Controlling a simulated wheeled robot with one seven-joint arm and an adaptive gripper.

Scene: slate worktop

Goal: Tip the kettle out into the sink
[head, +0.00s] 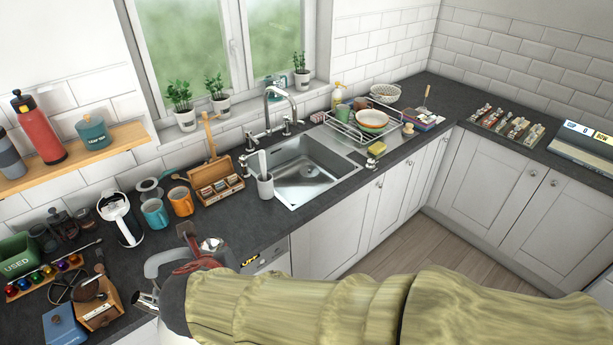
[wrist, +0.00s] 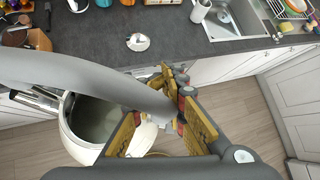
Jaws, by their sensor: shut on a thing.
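My gripper (wrist: 165,112) is shut on the grey curved handle of the kettle (wrist: 72,132). In the wrist view the kettle has a pale body and an open top, with greyish liquid seemingly inside. It hangs in front of the worktop edge, roughly upright. In the head view my gripper (head: 190,243) and arm hide most of the kettle; part of its grey handle (head: 158,262) shows. The sink (head: 303,172) is a steel basin with a tall tap, farther back and right of my gripper. It also shows at the top of the wrist view (wrist: 232,20).
A round lid-like piece (wrist: 138,42) lies on the worktop near its front edge. A utensil holder (head: 265,186) stands at the sink's left front edge. Mugs (head: 155,213) and a wooden tea box (head: 217,183) stand to its left. A dish rack (head: 365,122) is right of the sink.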

